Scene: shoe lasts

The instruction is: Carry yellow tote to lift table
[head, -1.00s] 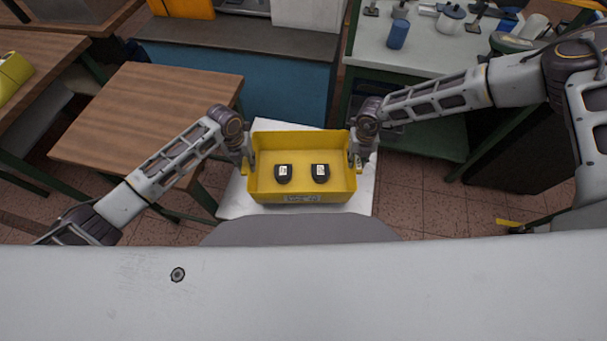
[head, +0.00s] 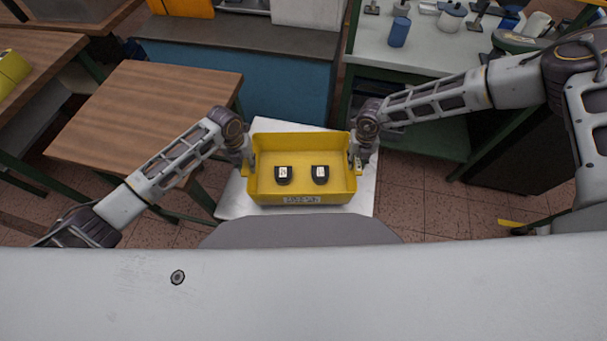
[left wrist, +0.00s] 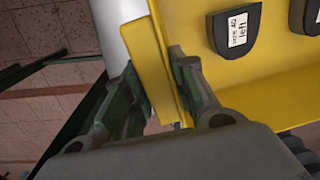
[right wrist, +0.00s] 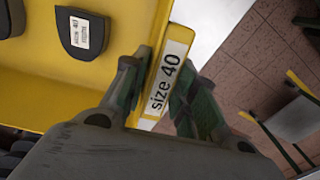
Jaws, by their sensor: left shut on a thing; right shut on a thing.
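The yellow tote (head: 301,197) is in the middle of the head view, over a white tabletop (head: 234,203); I cannot tell whether it touches it. Two dark shoe lasts, one at left (head: 283,175) and one at right (head: 320,174), lie inside with white labels. My left gripper (head: 248,164) is shut on the tote's left end wall, and its fingers straddle the wall in the left wrist view (left wrist: 160,95). My right gripper (head: 354,160) is shut on the right end wall, beside a "size 40" label (right wrist: 167,78) in the right wrist view.
A wooden table (head: 150,112) stands at left. A blue cabinet (head: 240,85) is behind the tote. A workbench (head: 430,55) with tools and a blue cylinder (head: 399,33) is at back right. Open tiled floor (head: 425,205) lies to the right.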

